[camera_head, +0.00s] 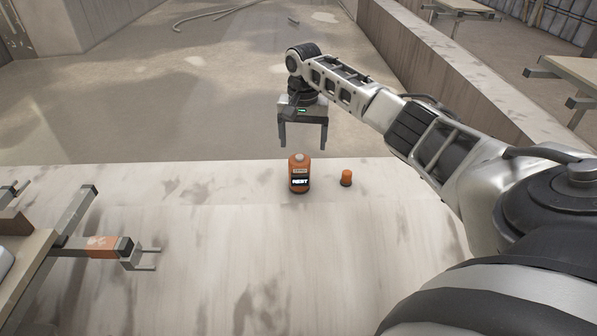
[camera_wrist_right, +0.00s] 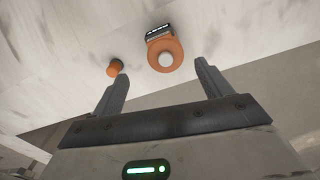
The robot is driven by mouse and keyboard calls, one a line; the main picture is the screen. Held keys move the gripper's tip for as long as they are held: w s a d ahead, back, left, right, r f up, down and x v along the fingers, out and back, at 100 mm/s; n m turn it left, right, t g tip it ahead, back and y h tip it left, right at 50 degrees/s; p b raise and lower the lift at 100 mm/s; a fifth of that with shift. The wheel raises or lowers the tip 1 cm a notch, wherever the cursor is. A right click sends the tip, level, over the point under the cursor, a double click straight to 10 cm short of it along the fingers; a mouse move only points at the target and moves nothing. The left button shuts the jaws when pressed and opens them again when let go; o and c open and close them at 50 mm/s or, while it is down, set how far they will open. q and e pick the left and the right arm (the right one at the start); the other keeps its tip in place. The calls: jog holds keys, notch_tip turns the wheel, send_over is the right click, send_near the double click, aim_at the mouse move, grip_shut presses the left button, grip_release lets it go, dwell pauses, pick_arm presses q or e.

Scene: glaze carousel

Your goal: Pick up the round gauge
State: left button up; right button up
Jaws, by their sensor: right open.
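An orange, rounded, bottle-like body (camera_head: 299,181) with a pale knob on top and a black lettered display on its front stands upright on the pale surface. It seems to be the round gauge, and it also shows in the right wrist view (camera_wrist_right: 166,55). My right gripper (camera_head: 303,146) is open and empty, its fingers pointing down, above and behind the orange body in the head view. In the right wrist view the orange body lies ahead, between the lines of the two fingers (camera_wrist_right: 158,76), and is not touched. My left gripper is not in view.
A small orange cylinder (camera_head: 346,178) stands just right of the body; it also shows in the right wrist view (camera_wrist_right: 115,67). The surface (camera_head: 200,230) around both is otherwise clear. A bench with metal bars (camera_head: 70,240) stands at the left. A low wall (camera_head: 440,70) runs behind my right arm.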

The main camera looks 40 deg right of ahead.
aim_at(302, 157)
notch_tip(302, 157, down, 5)
jog(key=shift+r+b, duration=0.2)
jog(key=shift+b, duration=0.5)
jog(key=shift+w+a+f+b, duration=0.1)
jog(key=shift+f+b, duration=0.2)
jog(key=shift+f, duration=0.05)
jog(key=f, duration=0.1)
jog(key=f+b, duration=0.2)
jog(key=shift+w+a, duration=0.15)
jog(key=shift+w, duration=0.1)
jog(key=shift+f+b, duration=0.45)
jog(key=shift+f, duration=0.2)
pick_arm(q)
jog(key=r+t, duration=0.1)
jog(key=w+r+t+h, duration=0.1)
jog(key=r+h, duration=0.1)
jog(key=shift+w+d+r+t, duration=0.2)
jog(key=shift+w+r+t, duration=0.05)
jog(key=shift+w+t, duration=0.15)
pick_arm(e)
jog(key=c, duration=1)
